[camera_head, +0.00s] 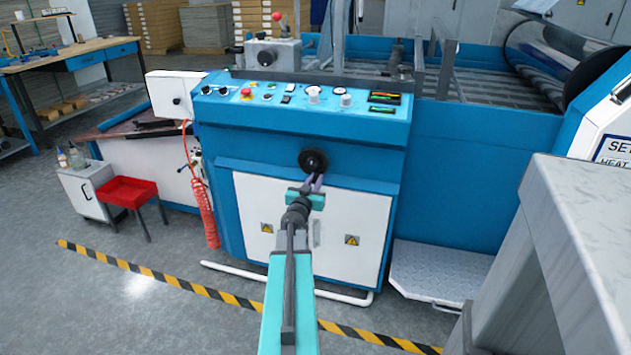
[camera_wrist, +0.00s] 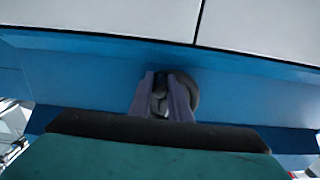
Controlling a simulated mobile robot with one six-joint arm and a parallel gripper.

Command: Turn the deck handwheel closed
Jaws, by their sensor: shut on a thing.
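The deck handwheel (camera_head: 313,160) is a small black wheel on the blue front of the machine, below the control panel. My gripper (camera_head: 316,181) reaches up to it from below and in front, and its fingers meet the wheel's lower part. In the wrist view the two purple-grey fingers of my gripper (camera_wrist: 163,98) are shut on a part of the handwheel (camera_wrist: 187,90), with its dark rim showing between and to the right of them. The rest of the wheel is hidden behind the fingers in that view.
The control panel (camera_head: 300,97) with knobs and buttons is just above the wheel. White cabinet doors (camera_head: 345,225) lie below it. A red hose (camera_head: 207,215) hangs at left, with a red stool (camera_head: 130,192) beyond. A grey block (camera_head: 590,240) stands close at right.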

